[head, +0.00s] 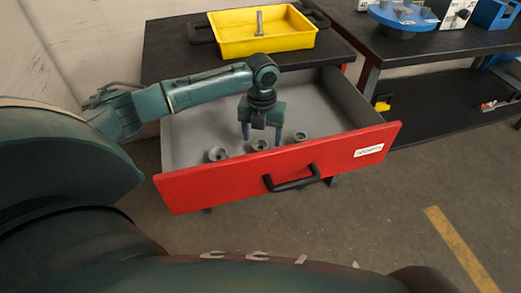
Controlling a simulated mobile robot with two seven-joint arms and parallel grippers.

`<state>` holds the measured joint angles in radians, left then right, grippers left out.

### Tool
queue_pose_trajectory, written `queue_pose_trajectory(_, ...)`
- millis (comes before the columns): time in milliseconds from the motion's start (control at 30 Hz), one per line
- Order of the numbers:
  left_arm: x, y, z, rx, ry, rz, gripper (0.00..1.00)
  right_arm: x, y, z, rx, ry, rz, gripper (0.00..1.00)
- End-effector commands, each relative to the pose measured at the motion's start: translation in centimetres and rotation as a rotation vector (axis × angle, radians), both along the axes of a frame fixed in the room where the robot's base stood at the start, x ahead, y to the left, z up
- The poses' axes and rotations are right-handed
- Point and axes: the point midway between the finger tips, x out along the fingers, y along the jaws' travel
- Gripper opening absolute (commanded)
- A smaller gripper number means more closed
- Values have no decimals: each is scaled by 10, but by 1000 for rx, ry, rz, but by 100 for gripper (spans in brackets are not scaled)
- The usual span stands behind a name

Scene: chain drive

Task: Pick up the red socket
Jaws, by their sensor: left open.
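Three small round sockets lie in a row in the open drawer (200,130), just behind its red front: a left one (218,154), a middle one (261,146) and a right one (300,136). All look grey; I cannot tell any of them as red. My left gripper (261,139) points down into the drawer, open, with its fingers to either side of the middle socket in the picture. I cannot tell whether it touches the socket. The drawer front hides part of the sockets. My right gripper is not in view.
The drawer's red front (225,184) has a black handle (292,180) and a white label. A yellow tray (235,40) with a grey metal part (259,22) stands on the black top behind. A second bench at right holds a blue round fixture (402,16).

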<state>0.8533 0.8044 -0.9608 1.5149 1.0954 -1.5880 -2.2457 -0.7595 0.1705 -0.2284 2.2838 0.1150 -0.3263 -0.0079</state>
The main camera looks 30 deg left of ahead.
Motion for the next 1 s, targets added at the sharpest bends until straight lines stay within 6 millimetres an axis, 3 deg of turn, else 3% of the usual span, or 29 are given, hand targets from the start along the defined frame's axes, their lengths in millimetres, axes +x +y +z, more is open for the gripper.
queue_pose_trajectory(300, 3, 7, -45, 1, 3, 0, 67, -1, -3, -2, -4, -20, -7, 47)
queue_pose_trajectory(633, 3, 7, -50, 1, 0, 0, 66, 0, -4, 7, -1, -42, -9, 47)
queue_pose_trajectory(1000, 3, 7, -50, 1, 0, 0, 35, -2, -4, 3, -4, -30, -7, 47)
